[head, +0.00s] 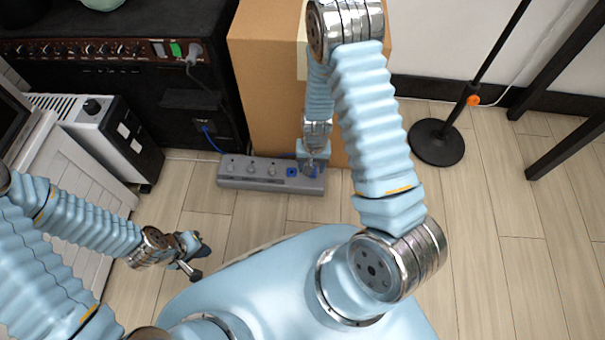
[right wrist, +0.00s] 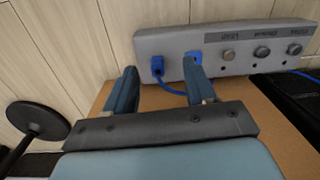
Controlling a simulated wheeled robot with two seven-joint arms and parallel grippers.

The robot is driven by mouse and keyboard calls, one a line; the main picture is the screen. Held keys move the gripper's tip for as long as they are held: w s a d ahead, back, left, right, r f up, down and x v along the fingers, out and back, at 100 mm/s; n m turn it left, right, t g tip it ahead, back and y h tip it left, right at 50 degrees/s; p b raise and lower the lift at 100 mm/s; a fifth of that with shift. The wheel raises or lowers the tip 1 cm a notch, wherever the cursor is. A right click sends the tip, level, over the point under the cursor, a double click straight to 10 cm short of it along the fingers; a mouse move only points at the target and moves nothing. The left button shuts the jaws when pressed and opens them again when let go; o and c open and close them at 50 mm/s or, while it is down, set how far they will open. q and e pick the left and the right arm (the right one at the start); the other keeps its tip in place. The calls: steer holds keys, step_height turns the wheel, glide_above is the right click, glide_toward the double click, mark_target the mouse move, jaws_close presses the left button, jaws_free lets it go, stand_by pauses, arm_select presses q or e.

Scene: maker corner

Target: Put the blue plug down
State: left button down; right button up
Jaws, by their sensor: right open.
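The blue plug (right wrist: 159,66) shows in the right wrist view at the end of the grey socket box, with its blue cable running off behind a finger. My right gripper (right wrist: 160,88) is open, its two fingers on either side of the plug with gaps between. In the head view the right gripper (head: 312,168) is at the right end of the grey box (head: 240,182) and mostly hides the plug. A blue-marked socket (head: 291,172) is beside it on the box. My left gripper (head: 196,260) appears open and empty, low over the floor at left.
A cardboard box (head: 262,85) stands behind the grey box. A black amplifier (head: 120,75) and a white-and-black unit (head: 110,135) are at the left. A round black stand base (head: 436,143) is at the right. The wooden floor (head: 490,250) is clear at the right.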

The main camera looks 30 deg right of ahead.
steer(key=s+a+n+y, duration=0.3)
steer(key=s+a, duration=0.7)
steer(key=a, duration=0.2)
steer(key=shift+s+a+r+t, duration=0.2)
steer(key=shift+s+a+t, duration=0.2)
step_height(320, 180, up, 8)
steer(key=p, duration=0.8)
steer(key=shift+s+a+n+y, duration=0.15)
steer(key=shift+a+n+y, duration=0.15)
steer(key=shift+a, duration=0.15)
